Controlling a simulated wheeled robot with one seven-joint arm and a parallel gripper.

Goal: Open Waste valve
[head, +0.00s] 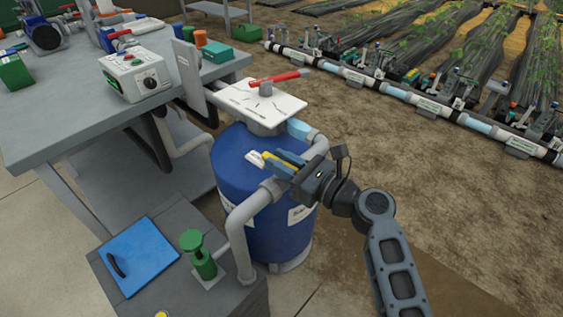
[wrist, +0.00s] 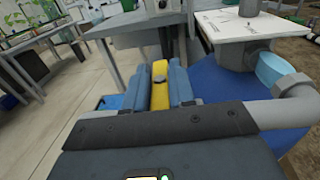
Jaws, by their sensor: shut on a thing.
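My gripper (head: 285,160) reaches in over the near side of the blue tank (head: 240,165). Its two blue fingers are shut on a yellow lever handle (wrist: 160,88), one finger on each side of it in the wrist view. The yellow handle (head: 268,156) shows only in part in the head view, with a small white tag (head: 255,157) at its far left end. The valve body under the handle is hidden by my gripper. I cannot read a Waste label.
A red lever (head: 275,77) sits above a white plate (head: 262,102) on the tank's top. Grey pipes (head: 240,222) run close below my gripper. A green valve (head: 196,250) and blue panel (head: 138,255) are on the grey cabinet. A workbench (head: 60,105) stands left; bare soil lies right.

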